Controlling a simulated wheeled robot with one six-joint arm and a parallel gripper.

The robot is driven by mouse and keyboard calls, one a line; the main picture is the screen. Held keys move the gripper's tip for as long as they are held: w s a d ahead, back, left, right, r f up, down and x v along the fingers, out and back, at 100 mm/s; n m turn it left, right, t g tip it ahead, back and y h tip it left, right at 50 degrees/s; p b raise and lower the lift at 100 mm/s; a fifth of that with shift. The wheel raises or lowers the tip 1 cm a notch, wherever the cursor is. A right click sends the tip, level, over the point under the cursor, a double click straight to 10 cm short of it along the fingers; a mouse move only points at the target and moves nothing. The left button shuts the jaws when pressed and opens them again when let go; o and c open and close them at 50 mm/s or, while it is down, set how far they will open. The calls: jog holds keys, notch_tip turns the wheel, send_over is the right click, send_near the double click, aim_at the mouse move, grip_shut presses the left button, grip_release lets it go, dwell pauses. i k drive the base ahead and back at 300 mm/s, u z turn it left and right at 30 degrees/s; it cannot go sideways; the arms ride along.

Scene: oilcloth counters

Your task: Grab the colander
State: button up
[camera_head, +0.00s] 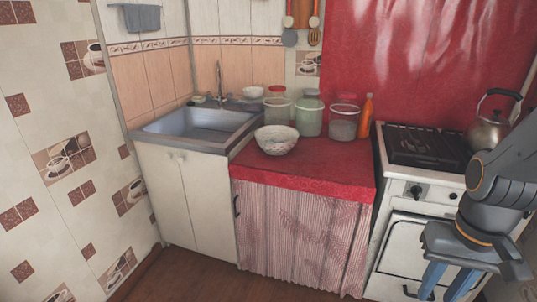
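A light, round, speckled bowl-shaped vessel (277,140) stands upright on the front left of the red counter (330,172). It looks like the colander, but I cannot make out its holes. My gripper (446,285) is at the lower right, in front of the stove, pointing down. Its two blue fingers are apart with nothing visible between them. It is well to the right of the vessel and does not touch it.
Several jars (309,117) stand behind the vessel, with an orange bottle (366,116) to their right. A sink (195,124) is at the left. A stove (425,146) with a kettle (487,130) is at the right. Brown floor (195,277) is clear in front.

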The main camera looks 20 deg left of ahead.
aim_at(291, 135)
jog(key=z, duration=0.05)
jog(key=k, duration=0.45)
jog(key=u, duration=1.15)
jog(key=i, duration=1.4)
jog(key=z, duration=0.8)
jog(key=i, duration=0.7)
jog(key=z, duration=0.75)
